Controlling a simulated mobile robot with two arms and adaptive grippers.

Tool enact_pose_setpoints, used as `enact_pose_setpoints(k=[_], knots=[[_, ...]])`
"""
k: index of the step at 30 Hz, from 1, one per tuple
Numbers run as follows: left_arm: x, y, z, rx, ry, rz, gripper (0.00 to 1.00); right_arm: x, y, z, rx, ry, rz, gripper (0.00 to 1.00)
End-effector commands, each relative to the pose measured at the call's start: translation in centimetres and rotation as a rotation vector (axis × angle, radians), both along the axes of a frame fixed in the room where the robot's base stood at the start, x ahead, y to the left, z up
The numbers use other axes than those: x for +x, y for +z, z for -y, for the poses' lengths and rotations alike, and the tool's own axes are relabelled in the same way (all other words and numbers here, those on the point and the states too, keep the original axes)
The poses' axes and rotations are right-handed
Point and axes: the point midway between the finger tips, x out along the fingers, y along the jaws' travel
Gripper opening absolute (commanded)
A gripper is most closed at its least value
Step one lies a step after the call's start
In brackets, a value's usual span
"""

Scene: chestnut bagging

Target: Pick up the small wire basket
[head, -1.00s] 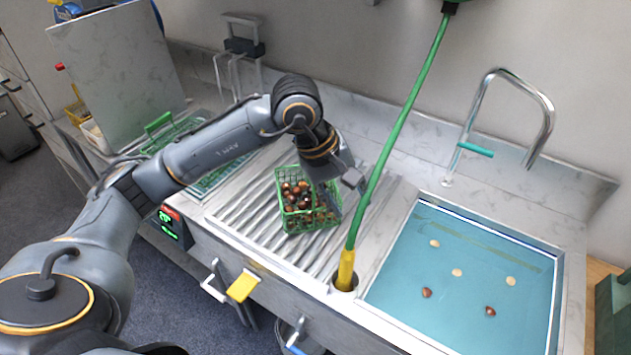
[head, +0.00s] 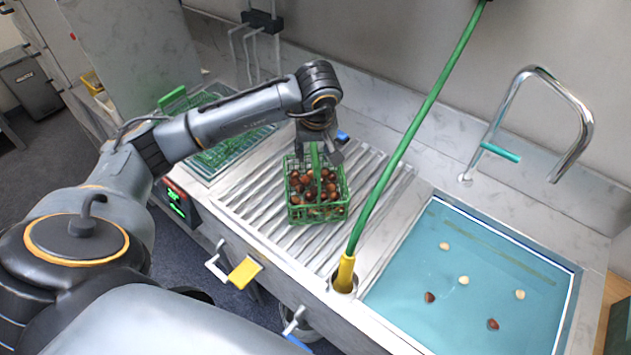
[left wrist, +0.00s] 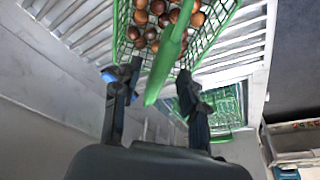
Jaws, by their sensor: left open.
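The small green wire basket (head: 318,212) stands on the ribbed drainboard and holds several brown chestnuts (head: 308,187). Its green handle rises over the middle. My left gripper (head: 319,152) is open above the back of the basket, pointing down at the handle. In the left wrist view the handle (left wrist: 170,50) runs between the two spread fingers of the left gripper (left wrist: 155,84), with the basket mesh (left wrist: 218,22) and chestnuts beyond. I cannot tell whether a finger touches the handle. My right gripper does not show.
A green hose with a yellow end (head: 345,272) stands right of the basket. Further right is a water-filled sink (head: 400,318) with several floating pieces and a tap (head: 549,88). A larger green wire rack (head: 215,150) lies behind my left arm.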

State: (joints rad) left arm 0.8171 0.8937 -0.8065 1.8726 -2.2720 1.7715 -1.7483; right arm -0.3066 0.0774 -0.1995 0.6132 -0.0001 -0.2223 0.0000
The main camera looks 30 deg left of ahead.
Motion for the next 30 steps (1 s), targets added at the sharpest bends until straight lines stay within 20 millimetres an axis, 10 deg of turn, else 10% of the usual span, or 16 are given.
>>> enact_pose_setpoints(k=[5,19,25,30], knots=[[0.7,-1.9,-0.3,-0.002,0.002,-0.008,0.42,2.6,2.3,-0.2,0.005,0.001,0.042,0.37],[1.4,-4.7,-0.8,-0.001,0.0,-0.001,0.42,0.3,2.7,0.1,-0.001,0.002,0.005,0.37],[1.4,-4.7,-0.8,-0.001,0.0,-0.001,0.02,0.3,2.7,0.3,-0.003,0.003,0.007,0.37],[1.4,-4.7,-0.8,-0.001,0.0,-0.001,0.0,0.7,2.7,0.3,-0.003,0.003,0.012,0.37]])
